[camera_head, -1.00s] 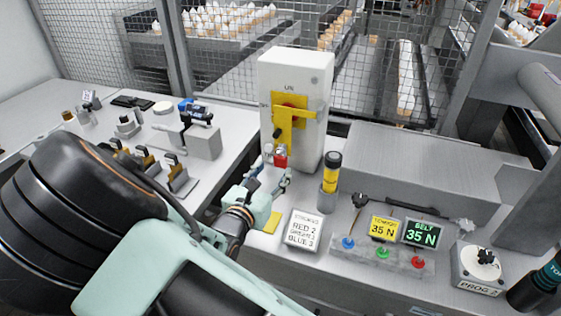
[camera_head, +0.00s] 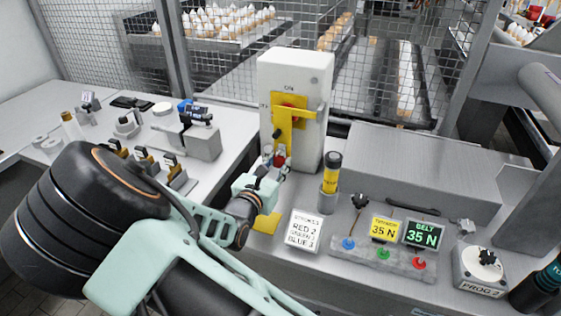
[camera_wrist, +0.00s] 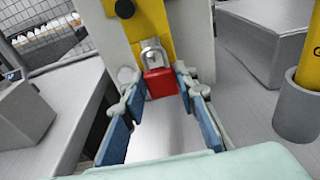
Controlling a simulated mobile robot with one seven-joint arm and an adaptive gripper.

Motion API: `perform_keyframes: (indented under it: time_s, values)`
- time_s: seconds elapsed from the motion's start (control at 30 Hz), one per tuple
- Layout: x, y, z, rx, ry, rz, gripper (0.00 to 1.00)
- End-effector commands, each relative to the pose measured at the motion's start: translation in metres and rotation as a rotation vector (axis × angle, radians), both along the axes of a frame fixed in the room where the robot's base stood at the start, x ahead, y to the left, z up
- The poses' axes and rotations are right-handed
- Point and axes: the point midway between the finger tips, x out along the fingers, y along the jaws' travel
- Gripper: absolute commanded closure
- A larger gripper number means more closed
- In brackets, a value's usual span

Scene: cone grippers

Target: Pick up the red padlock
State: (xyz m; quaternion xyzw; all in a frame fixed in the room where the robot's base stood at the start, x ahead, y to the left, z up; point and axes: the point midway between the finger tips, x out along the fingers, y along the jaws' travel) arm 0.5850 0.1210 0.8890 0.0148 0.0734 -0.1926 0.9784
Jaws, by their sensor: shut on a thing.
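The red padlock (camera_wrist: 160,84) has a silver shackle and hangs at the lower end of the yellow plate (camera_head: 284,130) on the white switch box (camera_head: 268,75). In the head view the padlock (camera_head: 279,160) is partly covered by the fingers. My gripper (camera_wrist: 158,84) has its blue-padded fingers on either side of the red body, with the tips at its sides. The gripper (camera_head: 277,162) is shut on the padlock in front of the box. The shackle still shows against the yellow plate; whether it passes through the plate is unclear.
A black and yellow cylinder (camera_head: 331,175) stands close to the right of the gripper. A white sign (camera_head: 304,231) and a yellow pad (camera_head: 266,223) lie in front. A grey block (camera_head: 205,143) with a device is on the left bench.

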Motion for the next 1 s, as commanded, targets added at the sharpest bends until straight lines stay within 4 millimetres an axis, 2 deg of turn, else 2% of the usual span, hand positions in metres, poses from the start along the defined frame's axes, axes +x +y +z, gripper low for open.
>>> perform_keyframes:
  time_s: [0.1,0.37,0.6,0.77,1.0]
  values:
    - [0.0,0.0,0.0,0.0,-0.001,0.0,0.98]
    - [0.0,0.0,0.002,0.001,-0.001,0.0,0.98]
    - [0.0,0.0,0.017,0.004,-0.001,-0.001,0.98]
    - [-0.029,0.013,0.016,0.001,0.001,0.004,0.98]
    - [-0.086,0.037,0.016,0.0,0.003,0.006,0.98]
